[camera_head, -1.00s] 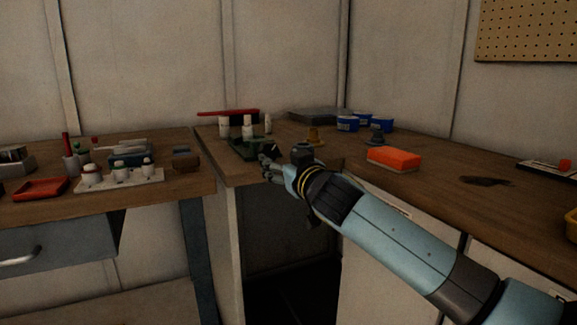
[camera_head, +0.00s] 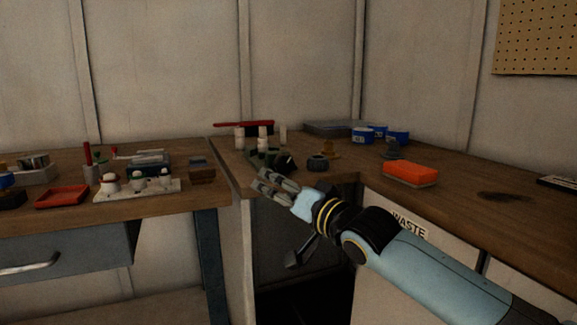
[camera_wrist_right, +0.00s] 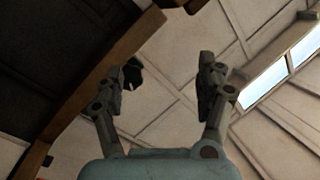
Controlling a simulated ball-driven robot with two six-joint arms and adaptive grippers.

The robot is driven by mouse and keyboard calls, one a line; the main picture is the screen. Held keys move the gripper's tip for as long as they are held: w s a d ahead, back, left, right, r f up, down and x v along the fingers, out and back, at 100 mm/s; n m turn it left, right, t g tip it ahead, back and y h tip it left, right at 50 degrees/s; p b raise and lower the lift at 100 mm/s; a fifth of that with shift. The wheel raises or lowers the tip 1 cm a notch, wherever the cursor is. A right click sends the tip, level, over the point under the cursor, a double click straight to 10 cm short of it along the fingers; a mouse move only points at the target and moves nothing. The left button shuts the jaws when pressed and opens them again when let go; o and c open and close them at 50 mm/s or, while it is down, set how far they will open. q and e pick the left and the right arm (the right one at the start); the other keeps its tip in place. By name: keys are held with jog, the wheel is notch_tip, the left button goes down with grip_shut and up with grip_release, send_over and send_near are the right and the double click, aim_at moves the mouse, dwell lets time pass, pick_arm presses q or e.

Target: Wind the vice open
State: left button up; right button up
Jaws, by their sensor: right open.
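The vice (camera_head: 256,159) looks like the low dark green thing at the front left corner of the right-hand bench. Its handle is too small and dark to make out. My right gripper (camera_head: 270,183) is just in front of and below it, near the bench's front edge, with its fingers apart. In the right wrist view the gripper (camera_wrist_right: 166,70) is open with nothing between its fingers. A dark piece with a green edge (camera_wrist_right: 133,72) shows beside the left-hand finger; I cannot tell whether they touch. My left gripper is out of view.
White bottles (camera_head: 262,136) and a red-handled tool (camera_head: 244,124) are behind the vice. A second bench (camera_head: 70,219) with a red tray (camera_head: 62,195) is left.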

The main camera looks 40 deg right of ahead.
notch_tip(320, 180, up, 3)
jog(key=m+t+p, duration=0.2)
jog(key=m+p, duration=0.1)
jog(key=m, duration=0.9)
jog(key=m+g+h+p, duration=0.3)
jog(key=m+h+p, duration=0.25)
jog(key=m, duration=1.25)
send_near(285, 164)
jog(key=shift+n+t+y, duration=0.25)
jog(key=shift+n+t, duration=0.05)
jog(key=b+x, duration=0.1)
jog(key=x, duration=0.4)
jog(key=b+x, duration=0.1)
jog(key=x, duration=0.4)
jog(key=shift+w+d+f, duration=0.1)
jog(key=shift+d+f, duration=0.1)
jog(key=shift+d, duration=0.05)
